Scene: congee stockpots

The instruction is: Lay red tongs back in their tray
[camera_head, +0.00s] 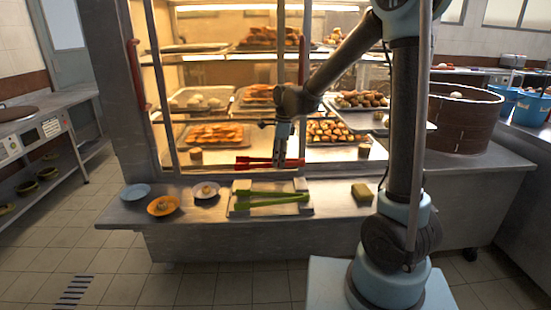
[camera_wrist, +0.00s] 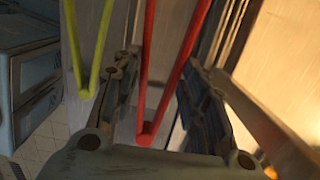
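The red tongs (camera_head: 248,160) are level, above and behind the tray in the head view, close to the case front. My gripper (camera_head: 281,163) points down and is shut on them near their middle. In the wrist view the red tongs (camera_wrist: 147,128) lie between the two fingers (camera_wrist: 160,65), their bend towards the camera. The grey tray (camera_head: 270,211) is on the counter below, with pale blocks at its back corners. Green tongs (camera_head: 270,196) lie across the tray; their bend (camera_wrist: 85,93) also shows left of my gripper in the wrist view.
The lit display case (camera_head: 168,90) with food trays stands right behind my gripper. A large round steamer (camera_head: 460,120) is at right.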

